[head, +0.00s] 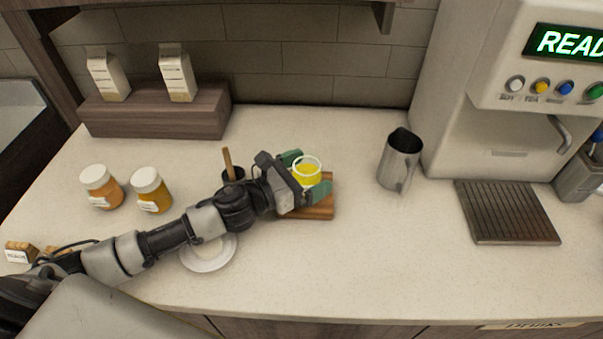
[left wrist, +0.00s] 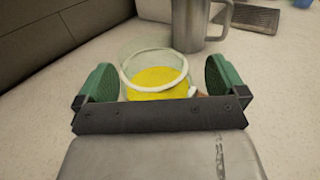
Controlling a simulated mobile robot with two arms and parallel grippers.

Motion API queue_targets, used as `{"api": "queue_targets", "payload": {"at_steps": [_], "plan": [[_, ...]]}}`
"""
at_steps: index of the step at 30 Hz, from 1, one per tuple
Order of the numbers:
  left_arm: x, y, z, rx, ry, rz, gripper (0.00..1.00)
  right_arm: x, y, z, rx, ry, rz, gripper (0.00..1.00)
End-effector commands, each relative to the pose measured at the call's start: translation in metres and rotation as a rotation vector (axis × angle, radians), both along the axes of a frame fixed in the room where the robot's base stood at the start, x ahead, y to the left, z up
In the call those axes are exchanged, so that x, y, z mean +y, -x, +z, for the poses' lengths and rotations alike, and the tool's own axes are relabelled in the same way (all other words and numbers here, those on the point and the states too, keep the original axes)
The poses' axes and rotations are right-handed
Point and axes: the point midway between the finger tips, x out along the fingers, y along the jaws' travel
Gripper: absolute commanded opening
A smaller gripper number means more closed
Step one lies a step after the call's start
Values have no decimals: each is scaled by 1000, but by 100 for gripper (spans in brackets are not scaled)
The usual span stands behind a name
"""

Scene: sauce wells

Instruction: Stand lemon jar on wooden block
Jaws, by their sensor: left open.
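The lemon jar (head: 307,172) is a clear open jar with a white rim and yellow contents. It stands upright over the wooden block (head: 322,211), which lies on the counter and is partly hidden by my left gripper. My left gripper (head: 306,174) is open, with a green finger on each side of the jar. In the left wrist view the jar (left wrist: 155,78) sits between the fingers (left wrist: 160,82), with gaps visible on both sides. The jar's base is hidden, so its contact with the block cannot be seen. My right gripper is not in view.
A metal pitcher (head: 400,160) stands right of the block, before the coffee machine (head: 480,130) and drip tray (head: 507,212). Two orange-yellow jars (head: 151,190) stand left. A saucer (head: 208,255) lies under my left arm. Cartons (head: 177,75) stand on a wooden riser (head: 155,115). The front right counter is clear.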

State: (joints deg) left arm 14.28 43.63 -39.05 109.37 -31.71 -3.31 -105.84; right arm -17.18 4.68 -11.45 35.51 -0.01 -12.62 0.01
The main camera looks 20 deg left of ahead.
Motion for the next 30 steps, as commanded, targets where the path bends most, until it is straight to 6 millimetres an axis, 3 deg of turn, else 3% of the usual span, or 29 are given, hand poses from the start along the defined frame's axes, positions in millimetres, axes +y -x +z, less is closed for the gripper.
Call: {"api": "queue_targets", "payload": {"at_steps": [2, 5, 18, 30], "plan": [[0, 0, 6, 0, 0, 0, 100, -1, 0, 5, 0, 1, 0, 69], [8, 10, 0, 2, -1, 1, 100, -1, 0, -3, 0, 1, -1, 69], [58, 76, -1, 2, -2, -1, 100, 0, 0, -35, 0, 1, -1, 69], [74, 94, 3, -1, -2, 0, 100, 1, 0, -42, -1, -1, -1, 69]]}}
